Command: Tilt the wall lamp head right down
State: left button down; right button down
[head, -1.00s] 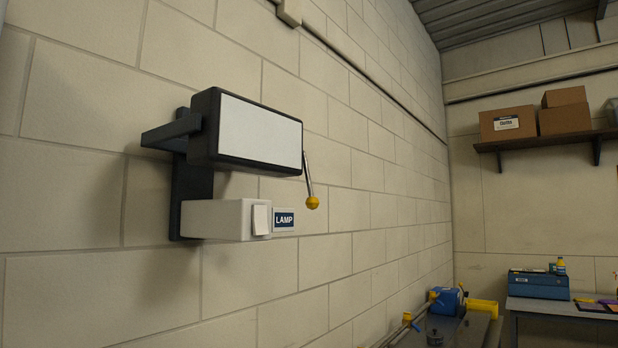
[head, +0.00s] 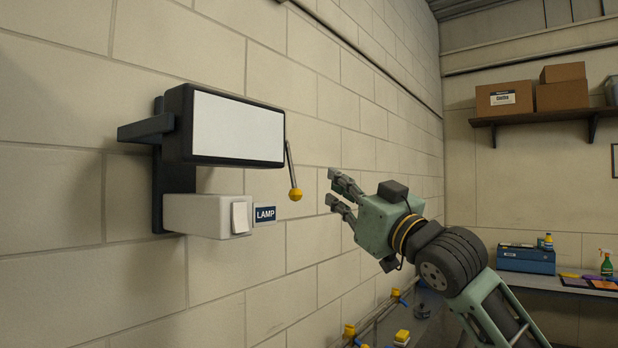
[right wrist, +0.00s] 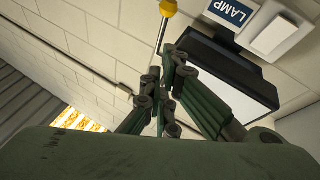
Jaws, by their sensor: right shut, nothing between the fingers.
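The wall lamp head (head: 233,128) is a dark box with a white front panel, mounted on a dark bracket (head: 158,195) on the block wall. Its panel faces outward and looks nearly upright. A thin metal lever hangs from its right side and ends in a yellow knob (head: 295,194). My right gripper (head: 331,188) is to the right of the knob, apart from it, pointing left at about its height. It is shut and empty. In the right wrist view the knob (right wrist: 168,8) is at the top edge, beyond the fingers (right wrist: 170,55). My left gripper is not in view.
A white box with a switch (head: 240,217) sits under the lamp head, beside a LAMP label (head: 264,214). A shelf (head: 545,115) with cardboard boxes is on the far wall. A bench (head: 560,285) with a blue case (head: 526,259) stands below it.

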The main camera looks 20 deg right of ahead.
jog(key=w+a+p, duration=0.2)
jog(key=w+p, duration=0.4)
jog(key=w, duration=0.3)
jog(key=shift+w+a+r, duration=0.3)
jog(key=shift+a+r, duration=0.05)
jog(key=shift+r, duration=0.1)
jog(key=shift+s, duration=0.1)
